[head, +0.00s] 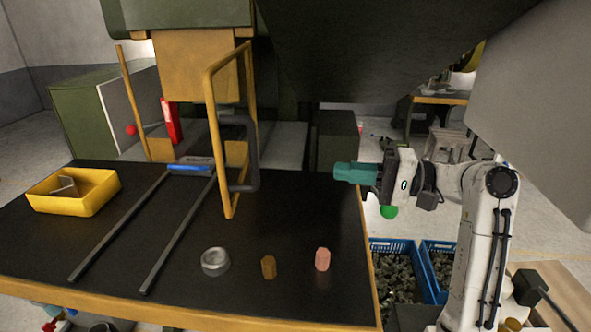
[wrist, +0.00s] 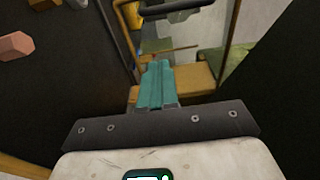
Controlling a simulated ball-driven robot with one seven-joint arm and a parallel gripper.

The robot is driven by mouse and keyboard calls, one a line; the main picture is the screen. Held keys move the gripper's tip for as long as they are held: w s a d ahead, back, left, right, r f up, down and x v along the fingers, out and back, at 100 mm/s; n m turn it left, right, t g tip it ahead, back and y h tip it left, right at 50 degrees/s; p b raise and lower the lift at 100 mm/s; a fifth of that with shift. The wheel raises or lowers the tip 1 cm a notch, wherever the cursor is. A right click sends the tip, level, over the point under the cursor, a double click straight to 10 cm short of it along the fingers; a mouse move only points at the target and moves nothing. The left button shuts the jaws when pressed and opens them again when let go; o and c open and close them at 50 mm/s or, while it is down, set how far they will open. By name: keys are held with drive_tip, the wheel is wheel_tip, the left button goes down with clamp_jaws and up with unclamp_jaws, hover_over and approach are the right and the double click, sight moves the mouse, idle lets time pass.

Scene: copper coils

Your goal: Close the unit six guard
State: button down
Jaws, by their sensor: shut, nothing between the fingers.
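A yellow guard frame (head: 214,145) with a dark handle (head: 253,155) stands upright at the back middle of the black table, swung out from the machine. No unit number is readable on it. My gripper (head: 338,172) is to the right of the guard, above the table's right edge, apart from the handle. Its teal fingers are together and empty, pointing left. In the wrist view the fingers (wrist: 155,72) point towards yellow bars (wrist: 232,40) and a dark curved bar (wrist: 170,14) beyond them.
On the table (head: 110,262) are a yellow tray (head: 76,206), two dark rails (head: 180,235), a metal cup (head: 215,262), a brown block (head: 268,267) and a pink block (head: 322,259). A red part (head: 171,122) stands by the machine. Blue crates (head: 432,275) stand right of the table.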

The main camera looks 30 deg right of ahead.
drive_tip(key=s+a+p+x, duration=0.2)
drive_tip(key=p+x, duration=0.1)
drive_tip(key=x, duration=0.9)
drive_tip(key=shift+a+f, duration=0.1)
drive_tip(key=shift+a, duration=0.1)
